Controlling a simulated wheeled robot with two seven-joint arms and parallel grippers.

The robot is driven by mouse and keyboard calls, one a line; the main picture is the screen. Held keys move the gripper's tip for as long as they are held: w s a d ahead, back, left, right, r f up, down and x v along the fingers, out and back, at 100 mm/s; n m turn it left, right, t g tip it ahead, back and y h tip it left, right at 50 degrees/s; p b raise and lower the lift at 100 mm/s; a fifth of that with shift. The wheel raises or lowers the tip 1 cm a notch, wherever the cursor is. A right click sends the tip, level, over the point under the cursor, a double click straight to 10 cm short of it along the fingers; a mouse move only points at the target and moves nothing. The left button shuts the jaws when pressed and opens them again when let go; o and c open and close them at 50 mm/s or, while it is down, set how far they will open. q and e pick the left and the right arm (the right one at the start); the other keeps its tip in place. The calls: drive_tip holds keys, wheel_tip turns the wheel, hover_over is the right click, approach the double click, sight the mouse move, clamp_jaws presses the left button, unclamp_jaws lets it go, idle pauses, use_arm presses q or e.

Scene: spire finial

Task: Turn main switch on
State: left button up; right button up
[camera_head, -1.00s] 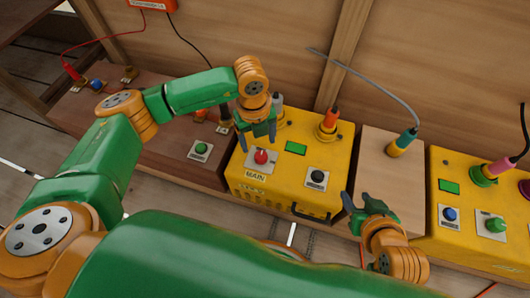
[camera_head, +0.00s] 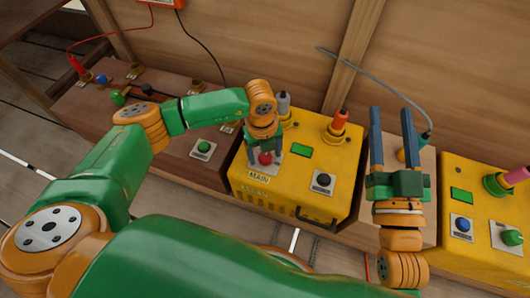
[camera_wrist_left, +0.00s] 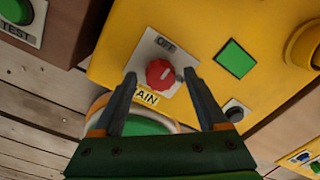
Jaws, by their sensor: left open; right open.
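The main switch is a red knob (camera_head: 265,158) on a white plate on top of the yellow box (camera_head: 340,165), beside the label MAIN. The left wrist view shows the red knob (camera_wrist_left: 160,74) with the word OFF above it on the plate. My left gripper (camera_head: 264,160) is open over the knob; its two fingers (camera_wrist_left: 160,78) stand on either side of it in the wrist view. I cannot tell whether they touch it. My right gripper (camera_head: 390,112) is open and empty, fingers pointing up the picture, over the wooden block to the right of the yellow box.
The yellow box also bears a green panel (camera_head: 302,151), a black button (camera_head: 323,181) and an orange plug (camera_head: 340,122). A green TEST button (camera_head: 204,148) is on the brown box to the left. A second yellow box (camera_head: 465,180) with blue and green controls stands at the right.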

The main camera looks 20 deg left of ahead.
use_arm(q)
clamp_jaws()
